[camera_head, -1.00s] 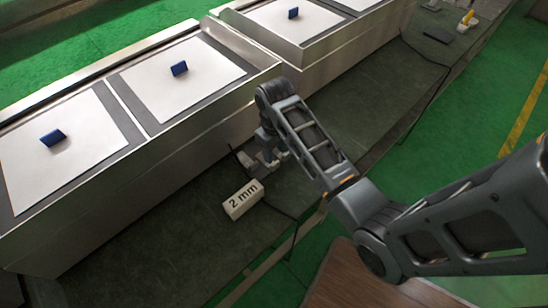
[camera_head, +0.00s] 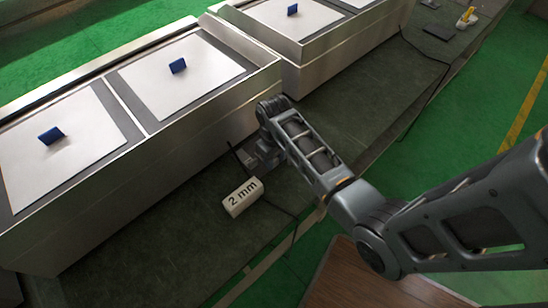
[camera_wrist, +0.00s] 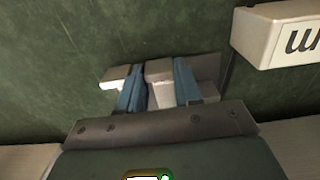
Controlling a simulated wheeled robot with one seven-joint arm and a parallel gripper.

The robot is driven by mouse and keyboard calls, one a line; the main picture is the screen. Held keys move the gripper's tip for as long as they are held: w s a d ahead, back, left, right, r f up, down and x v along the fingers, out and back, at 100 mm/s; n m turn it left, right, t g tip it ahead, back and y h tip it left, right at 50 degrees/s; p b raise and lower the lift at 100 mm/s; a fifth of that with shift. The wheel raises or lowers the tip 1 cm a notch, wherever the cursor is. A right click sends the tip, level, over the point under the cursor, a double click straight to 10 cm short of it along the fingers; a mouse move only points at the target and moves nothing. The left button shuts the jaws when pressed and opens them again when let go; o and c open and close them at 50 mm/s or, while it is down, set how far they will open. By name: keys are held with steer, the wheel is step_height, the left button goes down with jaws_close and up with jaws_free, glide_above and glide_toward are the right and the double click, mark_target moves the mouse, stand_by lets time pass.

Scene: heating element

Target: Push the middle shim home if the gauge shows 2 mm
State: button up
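The gauge is a cream block (camera_head: 242,197) marked "2 mm", lying on the dark green bench top left of my gripper. Part of it shows at the upper right of the wrist view (camera_wrist: 284,36). My gripper (camera_wrist: 158,84) has two blue fingers standing a small way apart, low at the bench. A pale grey piece, apparently the middle shim (camera_wrist: 158,74), fills the gap between them. Pale pieces also show beyond the left finger (camera_wrist: 112,77) and the right finger (camera_wrist: 208,70). Whether the fingers press on the middle piece is unclear. My arm hides most of this from the head view.
Metal units with white plates and blue handles (camera_head: 178,66) stand along the left and back. A thin dark rod (camera_head: 236,152) rises beside my gripper. A dark cable (camera_head: 428,92) crosses the bench. A dark pad (camera_head: 439,33) and a yellow-topped item (camera_head: 467,17) lie far right.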

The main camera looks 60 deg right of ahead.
jaws_close()
steer(key=shift+w+d+b, duration=0.25)
steer(key=shift+w+d, duration=0.05)
steer(key=shift+w, duration=0.75)
steer(key=shift+w+d+b, duration=0.25)
steer(key=shift+w, duration=0.8)
steer(key=shift+o, duration=2.3)
jaws_free()
steer(key=shift+r, duration=0.1)
